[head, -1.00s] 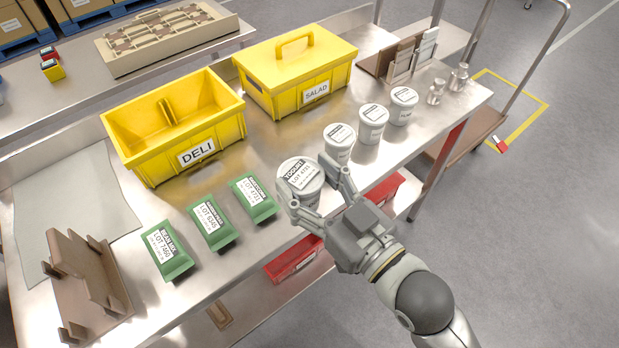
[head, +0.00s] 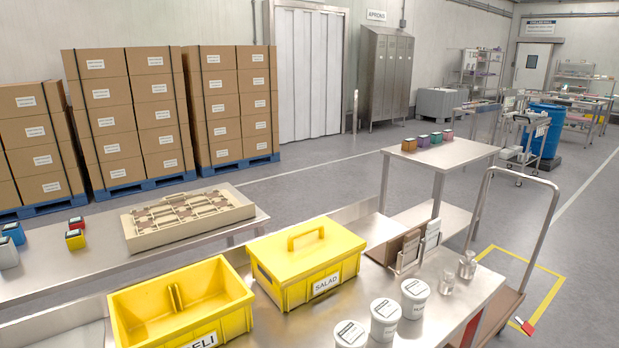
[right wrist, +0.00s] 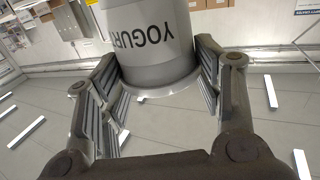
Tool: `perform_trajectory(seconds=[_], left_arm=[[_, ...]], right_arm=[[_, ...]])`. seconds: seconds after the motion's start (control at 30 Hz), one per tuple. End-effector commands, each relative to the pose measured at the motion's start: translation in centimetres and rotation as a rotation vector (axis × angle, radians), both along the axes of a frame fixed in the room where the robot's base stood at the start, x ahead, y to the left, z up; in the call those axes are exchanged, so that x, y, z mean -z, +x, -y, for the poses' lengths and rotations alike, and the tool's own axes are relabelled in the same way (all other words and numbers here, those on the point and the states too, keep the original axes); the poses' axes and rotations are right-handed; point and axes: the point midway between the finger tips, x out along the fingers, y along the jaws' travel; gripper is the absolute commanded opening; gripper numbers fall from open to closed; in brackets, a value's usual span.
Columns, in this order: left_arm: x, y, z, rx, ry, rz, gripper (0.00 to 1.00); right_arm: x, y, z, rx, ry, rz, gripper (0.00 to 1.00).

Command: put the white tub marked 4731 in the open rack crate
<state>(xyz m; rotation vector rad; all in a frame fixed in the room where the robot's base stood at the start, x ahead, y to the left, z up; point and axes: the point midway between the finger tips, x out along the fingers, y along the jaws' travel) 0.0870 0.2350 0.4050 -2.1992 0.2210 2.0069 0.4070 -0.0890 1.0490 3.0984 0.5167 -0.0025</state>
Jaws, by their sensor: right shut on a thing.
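In the right wrist view my right gripper (right wrist: 160,85) is shut on a grey-white tub (right wrist: 152,45) with the word YOGURT on its side. The print appears upside down there, and the tub's lot number is not visible. The tub's far end and whatever is under it are out of view. In the head view an open yellow crate marked DELI (head: 118,318) stands at the bottom, partly cut off. Beside it is a yellow crate marked SALAD (head: 345,275), closed by a lid with a handle. My left gripper is not in view.
Several white tubs (head: 384,318) stand at the bench's right front, near metal weights (head: 467,265) and an upright board rack (head: 410,250). A beige tray (head: 188,220) lies on the bench behind. A hand cart (head: 500,305) stands at the right.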

Motion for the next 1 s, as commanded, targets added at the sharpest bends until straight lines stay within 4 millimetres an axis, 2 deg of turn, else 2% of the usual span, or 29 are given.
perform_trajectory(seconds=[0.03,0.2,0.33,0.5,0.67,0.77,0.87,1.0], left_arm=[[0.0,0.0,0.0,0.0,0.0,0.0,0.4],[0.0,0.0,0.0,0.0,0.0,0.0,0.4],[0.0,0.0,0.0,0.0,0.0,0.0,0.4],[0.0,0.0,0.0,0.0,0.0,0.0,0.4],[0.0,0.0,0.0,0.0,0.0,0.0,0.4],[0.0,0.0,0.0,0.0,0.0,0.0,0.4],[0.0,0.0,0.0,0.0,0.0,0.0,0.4],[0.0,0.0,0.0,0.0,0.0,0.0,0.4]], right_arm=[[0.9,-0.1,1.6,0.058,0.002,-0.008,0.17],[3.3,-1.1,6.4,0.216,0.001,-0.007,0.17],[4.6,-2.1,8.8,0.292,0.0,-0.003,0.17],[5.1,-2.7,10.1,0.331,-0.001,0.002,0.17],[5.0,-2.6,10.0,0.328,0.0,0.005,0.17],[4.3,-2.0,8.9,0.296,0.002,0.009,0.17],[3.0,-1.1,6.8,0.226,0.001,0.013,0.17],[0.6,0.0,2.4,0.081,-0.002,0.017,0.17]])
